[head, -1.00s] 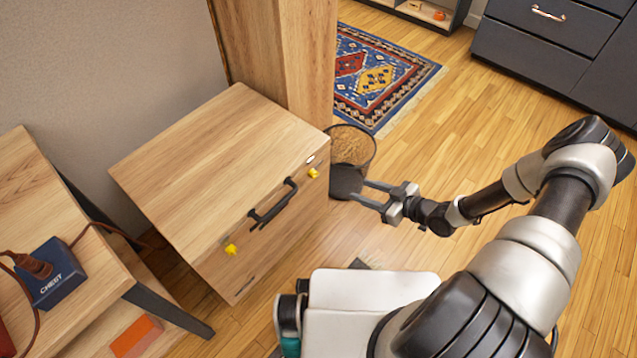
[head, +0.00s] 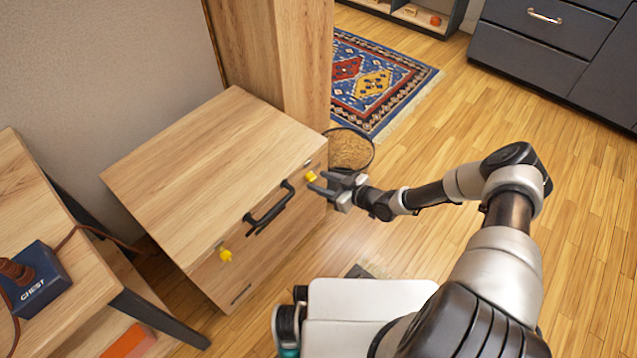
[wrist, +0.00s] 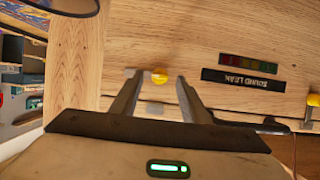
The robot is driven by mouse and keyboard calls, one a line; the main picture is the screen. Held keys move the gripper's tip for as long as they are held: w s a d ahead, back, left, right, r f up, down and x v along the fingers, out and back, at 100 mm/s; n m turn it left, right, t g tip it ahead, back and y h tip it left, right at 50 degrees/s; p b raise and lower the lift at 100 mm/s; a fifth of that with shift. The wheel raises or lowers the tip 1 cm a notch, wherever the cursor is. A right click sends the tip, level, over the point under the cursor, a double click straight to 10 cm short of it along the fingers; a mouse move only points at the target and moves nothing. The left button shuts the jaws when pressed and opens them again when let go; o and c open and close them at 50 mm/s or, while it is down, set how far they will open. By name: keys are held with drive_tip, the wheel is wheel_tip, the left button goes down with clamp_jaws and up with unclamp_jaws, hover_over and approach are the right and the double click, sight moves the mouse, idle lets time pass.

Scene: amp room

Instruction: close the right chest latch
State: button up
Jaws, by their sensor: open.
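The wooden chest (head: 205,150) stands against the wall with a black handle (head: 270,207) on its front. The right latch (head: 311,176) is a small yellow piece near the chest's upper right front corner. The left latch (head: 225,254) is a matching yellow piece at the front's other end. My gripper (head: 318,183) is open at the right latch.
A round basket (head: 350,148) stands just right of the chest, beside a tall wooden cabinet (head: 275,55). A wooden table with a blue box labelled CHEST (head: 38,280) is at left. Floor to the right is clear.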

drive_tip(key=shift+x, duration=0.8)
clamp_jaws()
drive_tip(key=c, duration=1.1)
unclamp_jaws()
